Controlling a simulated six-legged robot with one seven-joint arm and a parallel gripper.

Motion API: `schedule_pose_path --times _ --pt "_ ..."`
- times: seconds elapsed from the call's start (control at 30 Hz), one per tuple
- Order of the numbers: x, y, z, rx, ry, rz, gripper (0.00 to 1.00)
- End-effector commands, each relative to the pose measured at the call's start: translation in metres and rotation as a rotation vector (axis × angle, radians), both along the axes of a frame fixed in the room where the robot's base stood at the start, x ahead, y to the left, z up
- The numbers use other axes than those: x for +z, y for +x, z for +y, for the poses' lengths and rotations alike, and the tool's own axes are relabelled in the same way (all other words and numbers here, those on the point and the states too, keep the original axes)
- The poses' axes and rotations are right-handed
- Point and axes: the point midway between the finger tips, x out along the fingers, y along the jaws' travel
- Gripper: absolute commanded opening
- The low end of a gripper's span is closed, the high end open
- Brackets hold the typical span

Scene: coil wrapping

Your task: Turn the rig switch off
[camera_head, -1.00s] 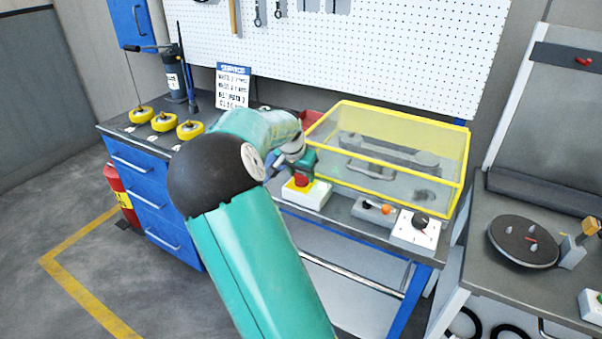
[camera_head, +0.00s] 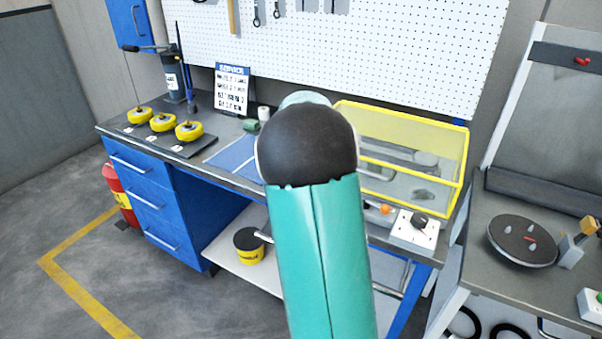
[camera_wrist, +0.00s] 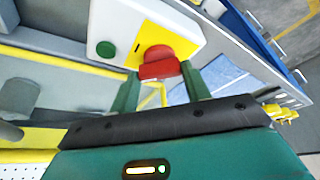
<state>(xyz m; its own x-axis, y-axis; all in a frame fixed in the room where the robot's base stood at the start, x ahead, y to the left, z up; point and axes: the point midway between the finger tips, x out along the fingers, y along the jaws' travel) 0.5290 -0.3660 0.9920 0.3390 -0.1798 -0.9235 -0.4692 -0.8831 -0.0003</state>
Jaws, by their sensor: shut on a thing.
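In the wrist view a white switch box (camera_wrist: 122,20) fills the upper middle. It has a yellow plate, a red knob (camera_wrist: 160,62) and a green round button (camera_wrist: 105,48). My gripper (camera_wrist: 161,74) is at the box, with its two green fingers on either side of the red knob, shut on it. The knob's red bar lies between the fingertips. In the head view my own arm hides this box and my gripper.
A yellow-framed clear cover (camera_head: 402,115) stands behind my arm on the bench. A white box with a black knob (camera_head: 421,220) and a small box with an orange knob (camera_head: 385,208) are to the right. Yellow round things (camera_head: 163,121) sit at the bench's left.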

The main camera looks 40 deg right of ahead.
Motion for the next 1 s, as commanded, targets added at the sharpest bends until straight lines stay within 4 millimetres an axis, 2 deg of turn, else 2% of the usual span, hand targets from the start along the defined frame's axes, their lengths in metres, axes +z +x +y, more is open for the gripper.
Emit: schedule_pose_path --times 0.6,1.0 --pt "0.0000 -0.0004 -0.0051 0.569 0.001 -0.001 0.24" --pt "-0.0004 0.0008 -0.0053 0.800 0.000 0.001 0.24"
